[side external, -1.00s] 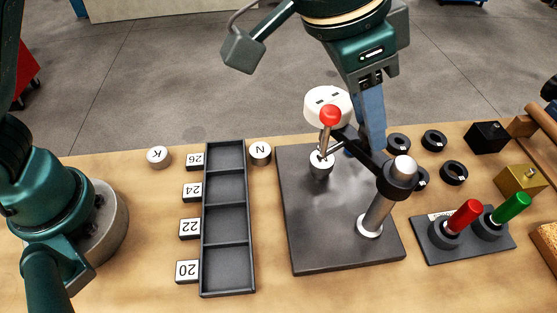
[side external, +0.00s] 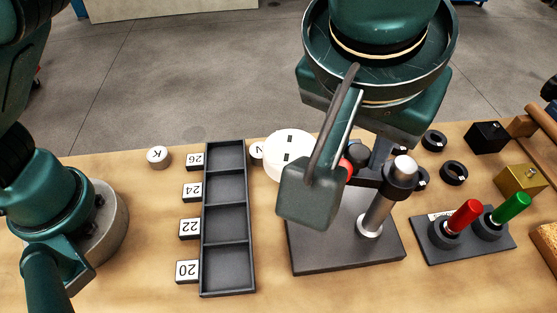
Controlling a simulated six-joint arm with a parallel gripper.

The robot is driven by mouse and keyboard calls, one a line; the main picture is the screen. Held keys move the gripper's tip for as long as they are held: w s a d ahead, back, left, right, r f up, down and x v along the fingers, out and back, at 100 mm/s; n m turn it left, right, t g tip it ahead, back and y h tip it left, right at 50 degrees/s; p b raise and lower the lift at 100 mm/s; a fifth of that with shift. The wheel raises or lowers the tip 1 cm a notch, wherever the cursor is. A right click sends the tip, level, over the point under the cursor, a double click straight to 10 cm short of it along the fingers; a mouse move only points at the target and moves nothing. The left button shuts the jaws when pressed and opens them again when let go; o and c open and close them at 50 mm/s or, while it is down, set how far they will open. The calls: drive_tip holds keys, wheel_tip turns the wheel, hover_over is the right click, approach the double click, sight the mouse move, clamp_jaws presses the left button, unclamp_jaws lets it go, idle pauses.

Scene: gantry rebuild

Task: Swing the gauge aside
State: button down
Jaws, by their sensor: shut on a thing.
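The gauge (side external: 290,153) has a white round head on a black arm (side external: 368,178) that joins a steel post (side external: 375,212). The post stands on a dark base plate (side external: 345,256). The head hangs over the plate's left rear edge and partly covers the N puck (side external: 257,153). A red knob (side external: 347,166) shows in part, just right of the head. My gripper (side external: 341,158) is shut on the gauge, between head and post. A grey-green box on my wrist hides its fingertips and the exact contact, along with the steel piece on the plate.
A black tray (side external: 250,265) with several empty compartments stands left of the plate, beside numbered tags. A K puck (side external: 157,157) lies farther left. Black rings (side external: 453,173) lie to the right. A holder (side external: 468,244) with red and green handles stands at front right.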

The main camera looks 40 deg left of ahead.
drive_tip(key=shift+s+d+n, duration=0.2)
drive_tip(key=shift+n, duration=0.4)
drive_tip(key=shift+s+n+y, duration=0.15)
drive_tip(key=shift+n+y, duration=0.25)
drive_tip(key=c, duration=0.6)
unclamp_jaws()
